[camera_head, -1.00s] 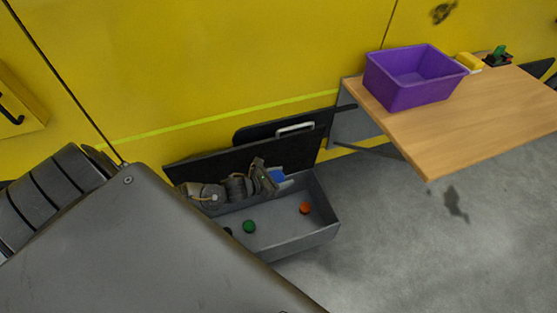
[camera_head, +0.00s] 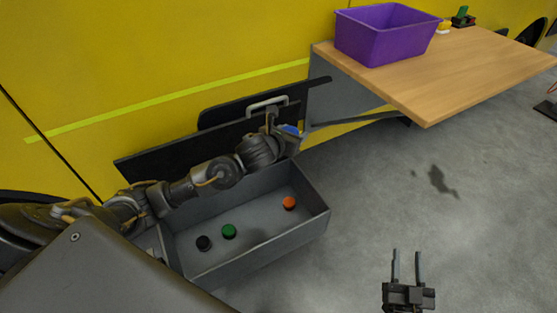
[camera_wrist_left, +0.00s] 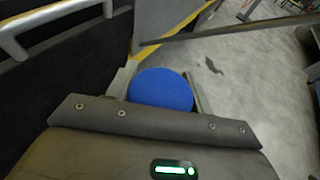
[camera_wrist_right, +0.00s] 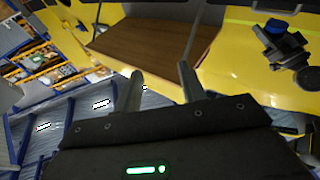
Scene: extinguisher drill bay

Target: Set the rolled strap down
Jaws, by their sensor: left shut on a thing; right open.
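The rolled strap looks like a blue disc (camera_wrist_left: 160,90) between the two fingers of my left gripper in the left wrist view. My left gripper (camera_head: 289,139) is shut on it. In the head view only a bit of the blue strap (camera_head: 291,129) shows past the gripper, above the back right part of an open grey bin (camera_head: 263,259). Blue also shows at the left gripper in the right wrist view (camera_wrist_right: 276,26). My right gripper (camera_head: 407,252) is open and empty over the floor, right of the bin.
A black piece (camera_head: 203,243), a green piece (camera_head: 229,231) and an orange piece (camera_head: 289,203) lie in the bin, with bare floor between them. A black lid with a handle (camera_head: 266,103) stands behind. A wooden shelf (camera_head: 450,80) with a purple tub (camera_head: 383,40) juts out at right.

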